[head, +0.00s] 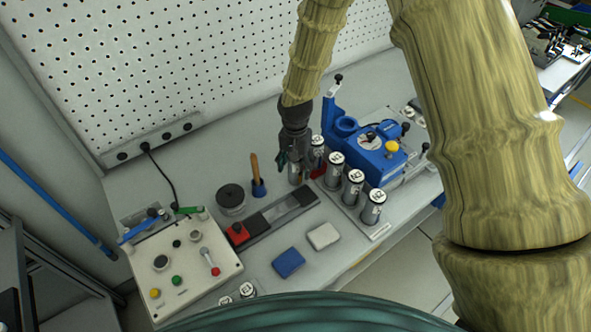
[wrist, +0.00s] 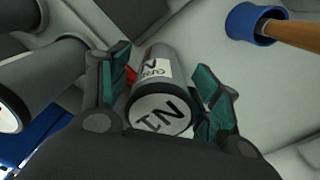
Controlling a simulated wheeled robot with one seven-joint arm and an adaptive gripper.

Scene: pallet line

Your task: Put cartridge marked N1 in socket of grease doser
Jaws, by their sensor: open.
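The cartridge marked N1 (wrist: 160,105) is a grey cylinder with a dark rim and a white top label. It stands between the two teal-padded fingers of my gripper (wrist: 166,92) in the wrist view. The jaws are open, one finger on each side; whether the pads touch it is unclear. In the head view my gripper (head: 294,165) points down beside the cartridge row, and N1 is mostly hidden behind it.
Several similar cartridges (head: 352,186) stand in a row right of my gripper. A blue cup with a brush (head: 258,186) and a dark cylinder (head: 231,198) stand left. A control box (head: 182,255) is at front left. Blue (head: 288,262) and white (head: 323,236) blocks lie in front.

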